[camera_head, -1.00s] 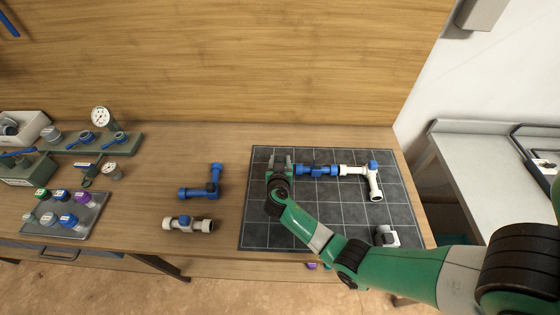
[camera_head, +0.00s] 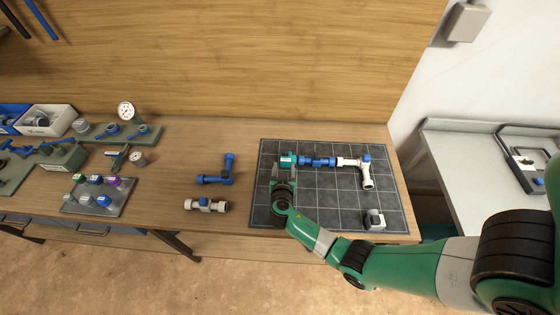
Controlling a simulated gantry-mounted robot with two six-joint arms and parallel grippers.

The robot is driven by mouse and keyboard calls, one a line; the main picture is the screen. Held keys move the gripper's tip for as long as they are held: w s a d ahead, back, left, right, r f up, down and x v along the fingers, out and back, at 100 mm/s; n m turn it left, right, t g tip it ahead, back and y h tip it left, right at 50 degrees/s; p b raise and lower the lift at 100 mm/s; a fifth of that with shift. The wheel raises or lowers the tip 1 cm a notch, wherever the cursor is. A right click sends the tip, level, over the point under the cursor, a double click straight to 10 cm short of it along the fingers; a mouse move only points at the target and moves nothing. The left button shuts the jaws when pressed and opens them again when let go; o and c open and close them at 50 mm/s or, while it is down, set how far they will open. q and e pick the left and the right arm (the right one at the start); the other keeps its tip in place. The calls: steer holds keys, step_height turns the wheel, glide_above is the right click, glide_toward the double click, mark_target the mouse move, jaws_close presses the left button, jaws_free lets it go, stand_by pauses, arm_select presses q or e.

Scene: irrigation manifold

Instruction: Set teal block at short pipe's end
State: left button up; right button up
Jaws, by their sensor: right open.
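The teal block (camera_head: 288,160) sits on the dark gridded mat at the left end of a short blue pipe (camera_head: 318,161). It looks in line with the pipe and close to it; whether they touch is too small to tell. A white elbow-shaped pipe piece (camera_head: 366,174) with a blue part continues the row on the right. My right gripper (camera_head: 284,175) is open just in front of the teal block, its fingers pointing toward the block. My left gripper is not in view.
A grey-white fitting (camera_head: 374,220) lies at the mat's (camera_head: 330,205) front right. Left of the mat lie a blue elbow pipe (camera_head: 217,177) and a white pipe piece (camera_head: 206,205). A tray of coloured caps (camera_head: 75,205) and a gauge stand (camera_head: 140,136) are further left.

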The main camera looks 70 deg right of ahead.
steer(key=shift+s+a+r, duration=0.1)
steer(key=shift+a, duration=0.15)
steer(key=w+a+r+n+t+y, duration=0.1)
steer(key=w+a+r+t, duration=0.4)
steer(key=r, duration=0.6)
steer(key=w+a+r+n+t+y, duration=0.1)
steer(key=w+a+r+t, duration=0.15)
steer(key=w+r, duration=0.55)
steer(key=w+a+r+n+t+y, duration=0.15)
steer(key=w+a+r, duration=0.25)
steer(key=r, duration=0.9)
steer(key=s+a+r+n+t+y, duration=0.3)
steer(key=a+r+t, duration=0.25)
steer(key=r, duration=0.65)
steer(key=s+a+r+n+t+y, duration=0.3)
steer(key=a+r, duration=0.4)
steer(key=r, duration=0.6)
steer(key=s+a+r+n+t+y, duration=0.5)
steer(key=s+r, duration=0.4)
steer(key=s, duration=0.1)
steer(key=shift+s+a+r, duration=0.25)
steer(key=shift+s+a, duration=0.05)
